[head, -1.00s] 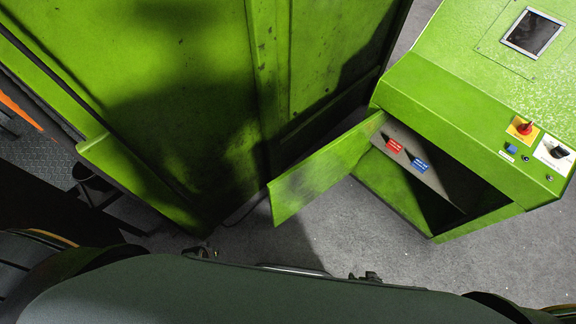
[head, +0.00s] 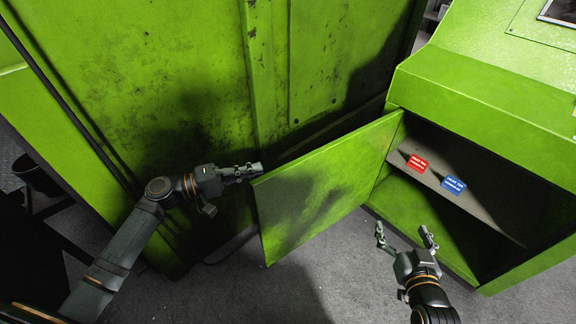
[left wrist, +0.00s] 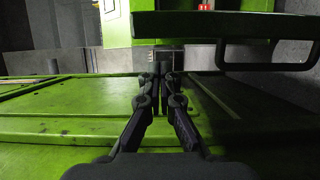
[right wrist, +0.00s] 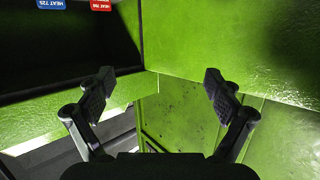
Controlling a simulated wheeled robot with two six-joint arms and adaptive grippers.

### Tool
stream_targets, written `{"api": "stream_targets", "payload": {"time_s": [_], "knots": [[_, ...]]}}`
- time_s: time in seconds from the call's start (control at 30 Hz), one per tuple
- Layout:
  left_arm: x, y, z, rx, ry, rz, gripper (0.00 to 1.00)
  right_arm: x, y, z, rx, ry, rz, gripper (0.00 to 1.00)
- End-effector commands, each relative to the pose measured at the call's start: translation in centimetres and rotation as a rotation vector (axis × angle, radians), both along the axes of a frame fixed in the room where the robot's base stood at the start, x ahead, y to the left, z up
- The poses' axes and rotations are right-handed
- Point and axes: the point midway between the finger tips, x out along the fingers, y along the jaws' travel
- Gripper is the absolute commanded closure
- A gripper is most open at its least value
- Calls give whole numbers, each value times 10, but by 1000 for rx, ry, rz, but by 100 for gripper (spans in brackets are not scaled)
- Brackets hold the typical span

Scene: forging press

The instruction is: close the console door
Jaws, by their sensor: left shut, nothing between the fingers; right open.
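The green console door (head: 325,190) stands open, swung out to the left from the console (head: 480,90). The console's dark opening shows a shelf with a red label (head: 417,163) and a blue label (head: 453,184). My left gripper (head: 260,169) is shut and empty at the top of the door's free edge; I cannot tell if it touches. The left wrist view shows its closed fingers (left wrist: 163,78) near a dark loop (left wrist: 265,55), perhaps a door handle. My right gripper (head: 404,232) is open and empty in front of the opening, right of the door; its spread fingers show in the right wrist view (right wrist: 160,85).
A large green machine wall (head: 180,90) stands behind the door and my left arm, close to the door's free edge. Grey floor (head: 350,275) is clear below the door. A dark bin-like object (head: 38,175) stands at the far left.

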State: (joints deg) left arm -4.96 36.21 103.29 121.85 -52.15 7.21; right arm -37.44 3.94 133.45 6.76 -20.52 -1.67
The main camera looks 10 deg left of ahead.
Motion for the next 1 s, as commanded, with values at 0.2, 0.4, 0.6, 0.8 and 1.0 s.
{"api": "stream_targets", "payload": {"time_s": [0.2, 0.4, 0.6, 0.8, 1.0], "knots": [[10, -17, -1, -4, -3, 2, 100, 13, -1, 39, -4, -163, -5, 9], [24, -39, -1, -5, -2, 3, 100, 19, -2, 82, -9, -337, -10, 9], [38, -63, 0, -4, -1, 3, 100, 18, -2, 125, -11, -507, -12, 9], [47, -78, -1, -1, 0, 3, 100, 14, -2, 152, -13, -619, -12, 9], [49, -83, -1, 1, 2, 4, 100, 12, -2, 161, -14, -656, -12, 9]]}}
